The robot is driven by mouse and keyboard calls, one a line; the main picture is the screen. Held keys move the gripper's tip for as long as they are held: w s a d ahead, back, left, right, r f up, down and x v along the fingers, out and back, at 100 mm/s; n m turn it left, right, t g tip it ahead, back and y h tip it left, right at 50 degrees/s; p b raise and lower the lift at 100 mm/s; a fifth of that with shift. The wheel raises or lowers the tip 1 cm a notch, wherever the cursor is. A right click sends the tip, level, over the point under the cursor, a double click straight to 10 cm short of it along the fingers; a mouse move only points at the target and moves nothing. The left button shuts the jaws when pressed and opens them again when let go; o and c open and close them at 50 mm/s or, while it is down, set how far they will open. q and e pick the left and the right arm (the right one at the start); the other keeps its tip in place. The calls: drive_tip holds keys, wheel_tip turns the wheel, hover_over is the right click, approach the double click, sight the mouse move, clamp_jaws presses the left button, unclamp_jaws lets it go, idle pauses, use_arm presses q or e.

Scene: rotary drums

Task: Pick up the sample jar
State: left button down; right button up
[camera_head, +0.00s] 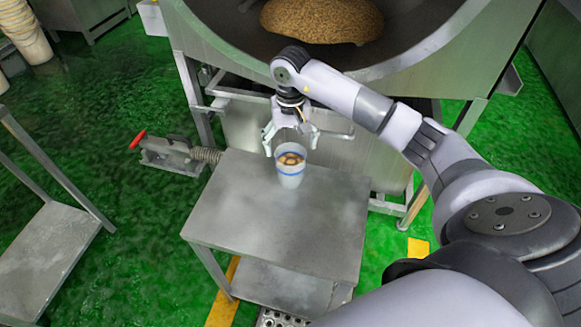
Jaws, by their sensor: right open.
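The sample jar (291,171) is a whitish cup with a blue band and brown contents showing at its top. It stands upright on a small metal table (240,222), near the table's back edge. My right gripper (290,142) is open, pointing down, just above and behind the jar in the picture. Its fingers are spread and nothing is held between them. I cannot tell whether a finger touches the jar's rim. My left gripper is not in view.
A large metal drum (420,62) with a brown grainy heap (322,18) stands behind the table. A red-handled pipe fitting (168,152) lies left of the table. Another metal stand (48,255) is at the far left. The tabletop around the jar is clear.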

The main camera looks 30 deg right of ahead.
sight(291, 164)
drive_tip(key=shift+s+a+f+p, duration=0.1)
drive_tip(key=shift+f+p, duration=0.5)
drive_tip(key=shift+f, duration=3.35)
drive_tip(key=shift+r, duration=0.1)
drive_tip(key=c, duration=1.7)
